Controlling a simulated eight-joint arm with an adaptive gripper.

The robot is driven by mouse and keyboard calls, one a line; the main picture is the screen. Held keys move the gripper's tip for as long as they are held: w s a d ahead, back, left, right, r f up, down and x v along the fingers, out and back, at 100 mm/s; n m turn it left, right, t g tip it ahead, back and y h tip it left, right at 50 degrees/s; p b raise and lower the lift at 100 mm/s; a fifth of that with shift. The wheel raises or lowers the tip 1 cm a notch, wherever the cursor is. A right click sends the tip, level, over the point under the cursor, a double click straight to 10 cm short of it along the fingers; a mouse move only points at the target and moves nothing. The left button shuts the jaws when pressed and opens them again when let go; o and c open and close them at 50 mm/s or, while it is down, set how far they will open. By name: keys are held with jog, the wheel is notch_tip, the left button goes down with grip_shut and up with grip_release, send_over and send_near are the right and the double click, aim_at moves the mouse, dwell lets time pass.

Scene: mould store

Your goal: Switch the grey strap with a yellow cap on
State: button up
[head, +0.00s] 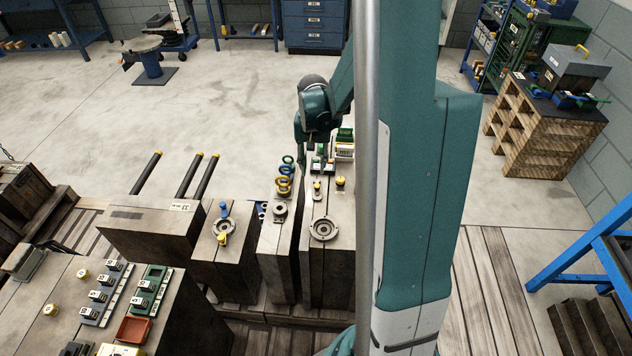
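I cannot single out with certainty a grey strap with a yellow cap. On the mould block below my arm, a small grey piece with a yellowish top (317,188) stands beside a yellow knob (340,183). On the near-left block, a grey strip (103,293) carries several dark switch-like units with white labels, and a yellow cap (82,274) sits just left of it. My gripper (315,153) is small and dark at the end of the teal arm, low over the back of the middle block. Its fingers are too small to tell whether they are open.
A green tray (152,290) and a red tray (134,330) lie on the near-left block. Coloured rings (284,178) and a round flange (323,229) top the middle blocks. Black rods (188,174) project at left. My arm hides much of the right middle.

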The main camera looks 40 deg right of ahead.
aim_at(317, 185)
jog(key=shift+s+d+f, duration=0.1)
jog(key=shift+d+f, duration=0.75)
jog(key=shift+f, duration=0.2)
jog(key=shift+f+b, duration=0.9)
jog(key=shift+f, duration=2.95)
grip_shut()
